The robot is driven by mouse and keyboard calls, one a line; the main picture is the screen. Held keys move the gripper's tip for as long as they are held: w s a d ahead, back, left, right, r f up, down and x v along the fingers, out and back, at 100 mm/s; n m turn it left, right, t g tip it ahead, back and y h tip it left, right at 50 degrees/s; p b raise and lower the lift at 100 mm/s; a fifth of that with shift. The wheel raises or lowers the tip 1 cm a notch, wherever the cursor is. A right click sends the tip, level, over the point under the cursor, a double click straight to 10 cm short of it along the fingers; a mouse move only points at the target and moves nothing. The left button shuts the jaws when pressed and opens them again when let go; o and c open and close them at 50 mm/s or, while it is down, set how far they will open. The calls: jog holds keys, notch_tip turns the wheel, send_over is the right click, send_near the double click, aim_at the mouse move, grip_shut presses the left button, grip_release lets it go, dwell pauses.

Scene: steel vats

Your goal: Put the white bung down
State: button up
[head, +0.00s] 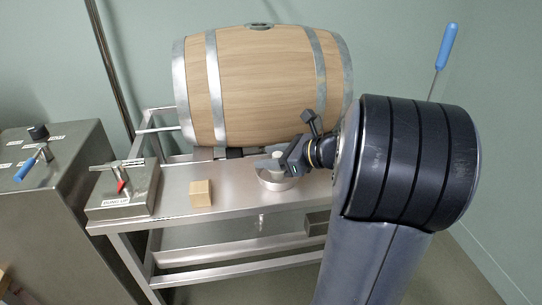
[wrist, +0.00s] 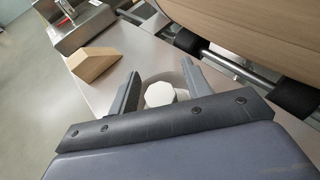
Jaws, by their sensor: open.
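The white bung (wrist: 160,93) shows between the two fingers of my gripper (wrist: 160,88) in the wrist view, with space on its left side. My gripper is open and does not clasp it. A round steel bowl (head: 278,184) stands on the steel bench (head: 232,190). In the head view, my gripper (head: 277,163) is at the bowl, and the bung appears within the bowl's rim. The bowl's rim also shows behind the bung in the wrist view (wrist: 168,76). The bowl's inside is mostly hidden by my gripper, so what the bung rests on cannot be told.
A wooden barrel (head: 262,85) lies on a rack behind the bench. A wooden block (head: 201,193) sits left of the bowl. A steel box with a red pointer (head: 124,193) stands at the bench's left end. A control cabinet (head: 45,190) with a blue lever is farther left.

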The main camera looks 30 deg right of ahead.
jog(key=p+v, duration=0.1)
jog(key=v, duration=1.1)
